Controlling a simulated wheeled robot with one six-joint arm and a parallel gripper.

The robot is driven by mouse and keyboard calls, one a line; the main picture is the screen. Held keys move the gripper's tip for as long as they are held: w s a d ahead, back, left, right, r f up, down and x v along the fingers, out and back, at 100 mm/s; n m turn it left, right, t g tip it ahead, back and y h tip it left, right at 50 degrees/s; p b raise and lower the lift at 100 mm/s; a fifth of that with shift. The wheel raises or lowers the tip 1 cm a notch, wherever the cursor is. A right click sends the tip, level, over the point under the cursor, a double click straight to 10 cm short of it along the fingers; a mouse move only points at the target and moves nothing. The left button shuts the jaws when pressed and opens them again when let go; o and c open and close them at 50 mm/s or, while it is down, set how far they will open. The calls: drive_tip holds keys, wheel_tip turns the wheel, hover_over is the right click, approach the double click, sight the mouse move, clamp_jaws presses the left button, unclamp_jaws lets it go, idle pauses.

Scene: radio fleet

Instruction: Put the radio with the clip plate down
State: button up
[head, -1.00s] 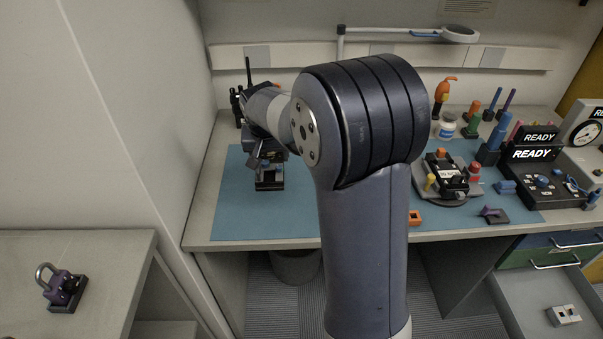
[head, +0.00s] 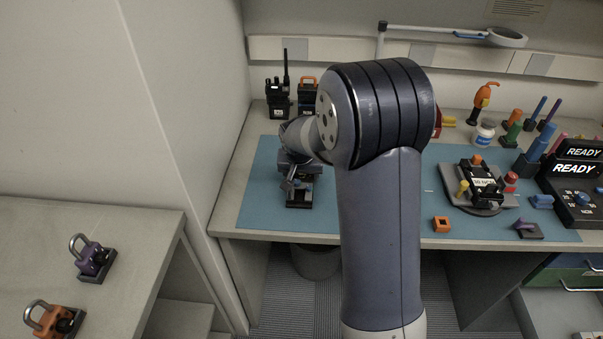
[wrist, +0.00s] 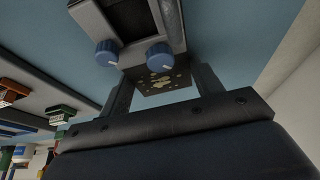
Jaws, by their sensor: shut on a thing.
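My gripper (wrist: 166,88) is shut on a dark piece (wrist: 165,80) with gold-coloured spots, which shows between the two fingers in the wrist view. A grey device with a dark screen and two blue knobs (wrist: 106,54) lies just beyond it; I cannot tell whether the two are one body. In the head view my gripper (head: 299,178) points down over the left part of the blue mat (head: 262,205), above a small black block (head: 299,199). Contact with the mat is unclear. A black radio with an antenna (head: 278,100) stands at the back left. No clip plate can be made out.
An orange-handled item (head: 308,94) stands beside the black radio. A round stand with a black device (head: 480,186), an orange square piece (head: 441,224) and a purple-topped block (head: 526,229) are right of my arm. The mat's front left is clear.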

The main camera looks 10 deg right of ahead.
sight(300, 188)
drive_tip(key=o, duration=1.2)
drive_tip(key=shift+c, duration=0.2)
drive_tip(key=shift+s+r, duration=0.1)
drive_tip(key=shift+r, duration=0.35)
drive_tip(key=v, duration=1.1)
drive_tip(key=shift+p, duration=0.35)
drive_tip(key=shift+s+r, duration=0.1)
drive_tip(key=shift+s, duration=0.05)
